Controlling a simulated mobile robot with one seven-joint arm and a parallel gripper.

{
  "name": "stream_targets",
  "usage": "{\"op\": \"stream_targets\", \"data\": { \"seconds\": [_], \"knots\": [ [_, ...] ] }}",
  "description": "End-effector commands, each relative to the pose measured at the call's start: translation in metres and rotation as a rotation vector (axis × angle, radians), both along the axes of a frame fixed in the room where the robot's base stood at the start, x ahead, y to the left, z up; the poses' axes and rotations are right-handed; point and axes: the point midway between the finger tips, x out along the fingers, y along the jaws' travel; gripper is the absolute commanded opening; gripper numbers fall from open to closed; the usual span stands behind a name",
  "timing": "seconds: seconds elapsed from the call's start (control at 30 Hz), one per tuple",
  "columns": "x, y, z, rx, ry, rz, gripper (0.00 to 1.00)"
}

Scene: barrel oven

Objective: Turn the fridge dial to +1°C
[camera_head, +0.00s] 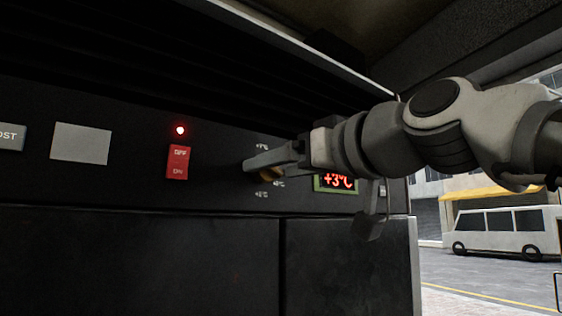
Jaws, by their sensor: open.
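The digital display (337,182) to the right of the dial reads +3°C in red and is partly covered by my arm. My gripper (252,165) reaches in from the right, with its fingers at the dial and its jaws open. I cannot tell whether the fingers touch the dial.
A red OFF/ON switch (177,162) with a lit red lamp (180,130) above it sits left of the dial. A blank grey plate (81,143) is further left. Black doors (140,260) lie below the panel. A street with a white van (500,231) shows at right.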

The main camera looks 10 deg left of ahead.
Motion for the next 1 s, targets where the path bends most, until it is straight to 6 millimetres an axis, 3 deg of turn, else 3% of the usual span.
{"op": "stream_targets", "data": {
  "seconds": [0.4, 0.87, 1.0],
  "knots": [
    [0.0066, 0.0076, 0.0002, 0.0, -0.001, -0.001, 0.81],
    [0.0064, 0.0074, 0.0002, 0.0, -0.001, -0.001, 0.0],
    [0.0064, 0.0073, 0.0001, 0.002, 0.001, -0.001, 0.0]
  ]
}}
